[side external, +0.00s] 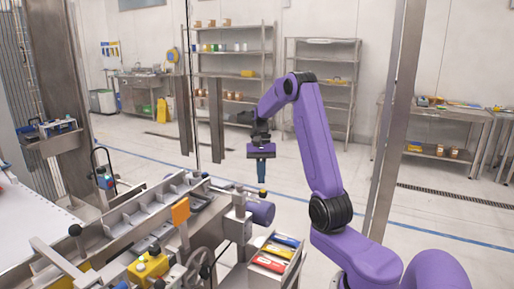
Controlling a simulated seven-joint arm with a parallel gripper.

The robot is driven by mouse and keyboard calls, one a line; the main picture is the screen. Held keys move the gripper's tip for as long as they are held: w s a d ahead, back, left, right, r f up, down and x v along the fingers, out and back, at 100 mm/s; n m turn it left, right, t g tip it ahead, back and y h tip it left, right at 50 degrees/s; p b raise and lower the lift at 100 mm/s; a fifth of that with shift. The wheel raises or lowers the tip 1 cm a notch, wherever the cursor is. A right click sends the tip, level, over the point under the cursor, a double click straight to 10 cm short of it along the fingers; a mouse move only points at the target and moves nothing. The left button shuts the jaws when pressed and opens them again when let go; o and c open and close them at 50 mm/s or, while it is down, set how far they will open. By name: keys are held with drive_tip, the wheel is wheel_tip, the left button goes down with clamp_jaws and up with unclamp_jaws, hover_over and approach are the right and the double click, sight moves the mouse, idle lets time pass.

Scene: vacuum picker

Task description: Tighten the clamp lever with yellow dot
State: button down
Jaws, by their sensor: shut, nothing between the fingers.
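My gripper (262,190) hangs from my purple arm, pointing down. Its dark blue fingers are together and hold nothing. It is in the air above and behind the purple cylinder (260,212) at the right end of the metal machine (150,205). I cannot make out a clamp lever with a yellow dot. The gripper appears apart from the machine.
An orange block (180,212) and a yellow box (148,268) stand on the machine. A tray with red, blue and yellow handled items (273,256) sits at its right, close to my arm. Shelves (235,60) stand far back.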

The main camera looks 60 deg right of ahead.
drive_tip(key=v, duration=1)
drive_tip(key=shift+w+d+r, duration=0.2)
drive_tip(key=shift+w+d, duration=0.2)
drive_tip(key=shift+d, duration=0.1)
drive_tip(key=s+a+f+n+h, duration=0.1)
drive_tip(key=a+n, duration=0.5)
drive_tip(key=a, duration=0.8)
drive_tip(key=s+a+f+n+h, duration=0.15)
drive_tip(key=a+n, duration=0.45)
drive_tip(key=a, duration=0.7)
drive_tip(key=s+a+f+n, duration=0.2)
drive_tip(key=s+n, duration=0.2)
drive_tip(key=s, duration=0.3)
drive_tip(key=s+a+f+n+t, duration=0.1)
drive_tip(key=s+a+n, duration=0.2)
drive_tip(key=s, duration=0.5)
drive_tip(key=s+a+f+n+t, duration=0.1)
drive_tip(key=s+a+f+n, duration=0.1)
drive_tip(key=s+n, duration=0.3)
drive_tip(key=s+a, duration=0.1)
drive_tip(key=s, duration=0.1)
drive_tip(key=shift+s+f, duration=0.25)
drive_tip(key=shift+f, duration=0.05)
drive_tip(key=shift+a, duration=0.15)
